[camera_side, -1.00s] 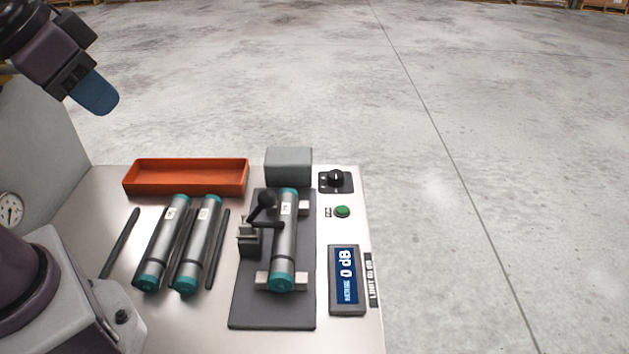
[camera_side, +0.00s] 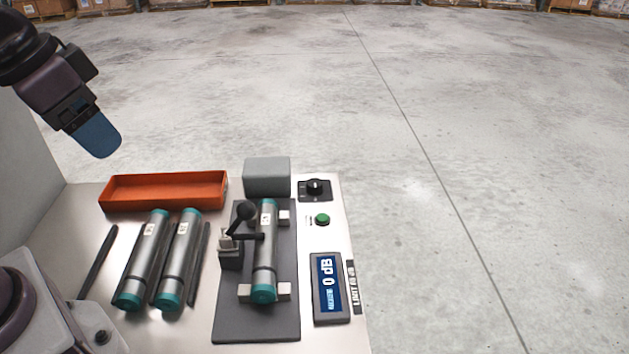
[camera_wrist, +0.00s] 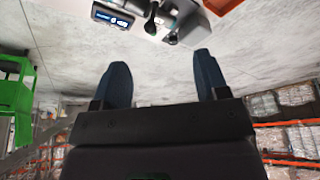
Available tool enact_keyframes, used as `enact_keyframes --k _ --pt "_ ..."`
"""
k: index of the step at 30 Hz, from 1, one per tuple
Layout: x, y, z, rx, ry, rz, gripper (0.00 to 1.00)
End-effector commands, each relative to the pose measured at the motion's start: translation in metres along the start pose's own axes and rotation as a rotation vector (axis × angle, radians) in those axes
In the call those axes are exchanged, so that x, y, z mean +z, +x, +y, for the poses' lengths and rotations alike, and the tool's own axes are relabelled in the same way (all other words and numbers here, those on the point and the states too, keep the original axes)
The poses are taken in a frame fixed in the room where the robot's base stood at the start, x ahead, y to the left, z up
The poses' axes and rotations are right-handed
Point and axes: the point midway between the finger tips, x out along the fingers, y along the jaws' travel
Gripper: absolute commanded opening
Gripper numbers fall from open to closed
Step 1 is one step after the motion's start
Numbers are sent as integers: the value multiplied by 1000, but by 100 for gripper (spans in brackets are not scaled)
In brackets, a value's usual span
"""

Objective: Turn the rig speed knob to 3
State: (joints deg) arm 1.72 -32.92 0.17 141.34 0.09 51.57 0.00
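The rig speed knob (camera_side: 315,186) is a black dial on a dark square plate at the table's back right corner, beside a grey block. Its scale marks are too small to read. My gripper (camera_side: 100,142) hangs in the air at the upper left, above and behind the orange tray, well away from the knob. In the wrist view my gripper (camera_wrist: 160,80) shows two blue fingers wide apart with nothing between them.
A grey-teal cylinder (camera_side: 266,240) lies in a clamp rig on a dark plate (camera_side: 229,322). Two more cylinders (camera_side: 145,265) lie to its left. An orange tray (camera_side: 164,203), a grey block (camera_side: 267,176), a green button (camera_side: 322,219) and a display (camera_side: 328,288) reading 0 dB stand nearby.

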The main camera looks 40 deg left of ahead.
Motion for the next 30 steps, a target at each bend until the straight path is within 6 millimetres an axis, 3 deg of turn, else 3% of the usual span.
enact_keyframes --k 11,17,21,30 --pt "-97 80 7 -65 -32 -216 68" --pt "-147 147 13 -142 -144 -262 68" --pt "-176 204 18 -207 -248 -264 68" --pt "-224 313 27 -330 -543 -155 68"
